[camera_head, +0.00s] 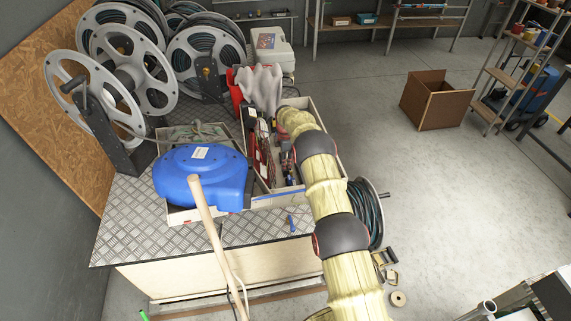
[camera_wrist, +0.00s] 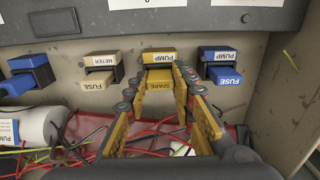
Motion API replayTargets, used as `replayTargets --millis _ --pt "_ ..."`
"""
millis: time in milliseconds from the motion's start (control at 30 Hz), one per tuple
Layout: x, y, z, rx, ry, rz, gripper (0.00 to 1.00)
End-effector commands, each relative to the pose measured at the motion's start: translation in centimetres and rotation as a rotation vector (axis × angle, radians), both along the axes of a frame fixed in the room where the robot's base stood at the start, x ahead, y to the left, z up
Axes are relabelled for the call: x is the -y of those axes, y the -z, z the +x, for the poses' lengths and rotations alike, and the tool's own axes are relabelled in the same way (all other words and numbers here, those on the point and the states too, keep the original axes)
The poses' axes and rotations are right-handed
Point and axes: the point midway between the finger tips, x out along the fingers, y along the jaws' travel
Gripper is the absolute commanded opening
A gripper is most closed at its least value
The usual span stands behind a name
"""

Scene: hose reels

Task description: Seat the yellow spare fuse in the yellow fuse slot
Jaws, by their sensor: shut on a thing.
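The yellow spare fuse (camera_wrist: 160,84), a block marked SPARE, is in the middle of the wrist view. My gripper (camera_wrist: 161,78) is shut on it, one finger along each side. In the head view, my arm reaches over the open box, and the gripper and fuse cannot be made out.
A cream METER fuse (camera_wrist: 97,76) is left of the slot and a blue PUMP fuse (camera_wrist: 224,74) right of it. Red, green and black wires (camera_wrist: 88,140) lie below. In the head view, a blue hose reel (camera_head: 205,180) stands beside the box (camera_head: 337,158).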

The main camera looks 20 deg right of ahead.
Motion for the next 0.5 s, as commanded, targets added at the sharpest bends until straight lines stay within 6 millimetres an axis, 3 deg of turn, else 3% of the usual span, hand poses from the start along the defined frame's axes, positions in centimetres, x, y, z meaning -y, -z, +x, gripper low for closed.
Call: replayTargets --millis 200,233,500 --pt "0.0 0.43 -0.05 -0.001 0.0 0.0 0.05" --pt "0.0 0.45 -0.06 -0.001 0.0 0.0 0.25" --pt "0.0 0.32 -0.05 -0.001 0.0 0.0 0.41"
